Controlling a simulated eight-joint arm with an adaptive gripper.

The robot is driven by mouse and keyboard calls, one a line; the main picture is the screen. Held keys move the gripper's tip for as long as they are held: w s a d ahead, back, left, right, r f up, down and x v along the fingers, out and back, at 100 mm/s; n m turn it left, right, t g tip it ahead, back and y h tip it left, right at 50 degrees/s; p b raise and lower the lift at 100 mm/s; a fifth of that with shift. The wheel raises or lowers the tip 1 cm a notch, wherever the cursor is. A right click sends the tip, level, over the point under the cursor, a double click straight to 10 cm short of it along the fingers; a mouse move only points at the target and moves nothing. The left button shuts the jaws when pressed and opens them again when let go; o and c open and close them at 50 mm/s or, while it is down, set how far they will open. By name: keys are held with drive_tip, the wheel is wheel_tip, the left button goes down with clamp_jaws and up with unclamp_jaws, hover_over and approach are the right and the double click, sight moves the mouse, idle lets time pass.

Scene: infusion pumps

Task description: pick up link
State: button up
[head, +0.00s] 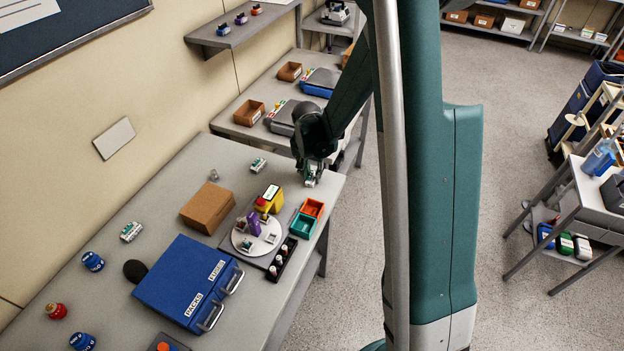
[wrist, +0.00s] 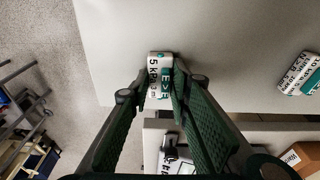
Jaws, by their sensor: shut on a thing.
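A small white block with green parts and dark lettering, seemingly the link (wrist: 160,65), sits between my fingertips in the wrist view. My gripper (wrist: 158,86) is shut on it, one finger on each side. In the head view my gripper (head: 311,175) points down at the far right corner of the grey table, and the block's pale end shows under it. I cannot tell whether the block touches the tabletop. A similar white-and-green block (wrist: 299,74) lies apart at the right of the wrist view. Another (head: 131,231) lies near the wall in the head view.
On the table (head: 200,170) stand a cardboard box (head: 207,207), a blue case (head: 170,290), a round white turntable (head: 240,243) with small items, a yellow device (head: 270,199) and orange and green bins (head: 304,225). A second bench with trays stands behind.

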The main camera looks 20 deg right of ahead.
sight(312, 174)
drive_tip(key=shift+r, duration=0.15)
wheel_tip(312, 174, up, 10)
drive_tip(key=shift+p, duration=0.4)
idle(0.5)
drive_tip(key=shift+w+a, duration=0.1)
idle(0.7)
drive_tip(key=w+a+n, duration=0.2)
drive_tip(key=w+a, duration=0.2)
drive_tip(key=a, duration=0.9)
drive_tip(key=w+a+n, duration=0.2)
drive_tip(key=w+a, duration=0.2)
drive_tip(key=a, duration=0.9)
drive_tip(key=w+a+n, duration=0.2)
drive_tip(key=w+a, duration=0.1)
drive_tip(key=a, duration=1)
drive_tip(key=s+a+n+y, duration=0.1)
drive_tip(key=a+n, duration=0.1)
drive_tip(key=a, duration=1.4)
drive_tip(key=shift+s+n+p, duration=0.15)
drive_tip(key=shift+n+p, duration=0.15)
drive_tip(key=shift+p, duration=0.15)
drive_tip(key=shift+f, duration=3.15)
